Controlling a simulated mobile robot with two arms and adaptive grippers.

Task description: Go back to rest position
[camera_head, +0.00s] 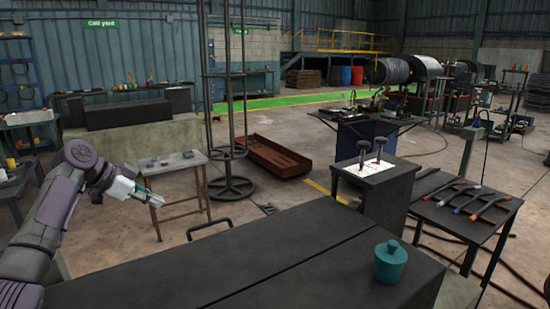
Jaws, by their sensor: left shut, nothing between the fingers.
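My left gripper (152,200) is at the left, at the end of my purple-grey arm. It is shut and empty, raised in front of a small metal table (180,165) and clear of the dark bench. My right gripper does not show.
A long dark bench (240,265) fills the foreground, with a teal lidded pot (390,262) at its right end. A dark cabinet (385,185) and a side table (470,225) with several coloured-handled tools stand at the right. A tall metal stand (232,185) rises behind the bench.

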